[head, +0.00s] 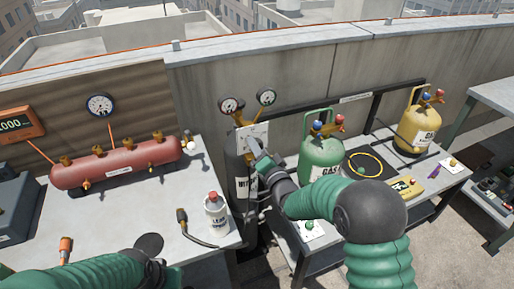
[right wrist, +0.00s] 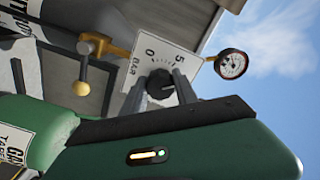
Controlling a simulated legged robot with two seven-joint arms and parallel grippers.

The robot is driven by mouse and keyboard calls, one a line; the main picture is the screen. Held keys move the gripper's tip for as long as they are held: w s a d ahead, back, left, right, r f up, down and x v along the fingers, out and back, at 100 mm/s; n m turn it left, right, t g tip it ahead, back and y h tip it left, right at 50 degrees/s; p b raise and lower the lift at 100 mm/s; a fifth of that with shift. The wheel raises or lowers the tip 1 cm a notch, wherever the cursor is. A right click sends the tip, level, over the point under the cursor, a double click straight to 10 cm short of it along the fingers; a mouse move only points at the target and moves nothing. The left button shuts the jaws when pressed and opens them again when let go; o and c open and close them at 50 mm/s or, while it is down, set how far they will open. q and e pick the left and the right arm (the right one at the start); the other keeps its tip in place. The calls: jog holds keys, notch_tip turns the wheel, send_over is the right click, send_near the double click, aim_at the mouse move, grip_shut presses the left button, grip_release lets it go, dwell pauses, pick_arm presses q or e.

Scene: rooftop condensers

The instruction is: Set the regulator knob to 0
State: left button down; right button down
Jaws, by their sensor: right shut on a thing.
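The regulator knob (right wrist: 160,83) is small, round and black in the right wrist view. It sits on a white dial plate (right wrist: 192,72) marked 0, 5 and BAR. My right gripper (right wrist: 160,92) has one finger on each side of the knob and is shut on it. The knob's pointer is too small to read. In the head view the right gripper (head: 258,155) reaches the plate (head: 254,135) on top of the dark cylinder (head: 238,175), and the knob is hidden.
Two gauges (head: 229,105) stand above the regulator. A green gas cylinder (head: 320,155) is close right of my right gripper, with a yellow cylinder (head: 417,128) farther right. A red manifold (head: 115,165) and a white can (head: 215,212) stand on the left bench (head: 200,240).

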jog(key=n+b, duration=0.1)
jog(key=n, duration=0.1)
jog(key=n+b, duration=0.1)
jog(key=n, duration=0.1)
jog(key=shift+f+b, duration=0.3)
jog(key=n+b, duration=0.3)
jog(key=n, duration=0.2)
jog(key=shift+n, duration=0.3)
jog(key=n+b, duration=0.3)
jog(key=n, duration=0.2)
jog(key=shift+d+f, duration=0.1)
jog(key=n+b, duration=0.2)
jog(key=n, duration=0.3)
jog(key=shift+b, duration=0.35)
jog(key=c, duration=1.3)
grip_release()
jog(key=shift+c, duration=0.2)
jog(key=o, duration=0.4)
jog(key=shift+r, duration=0.25)
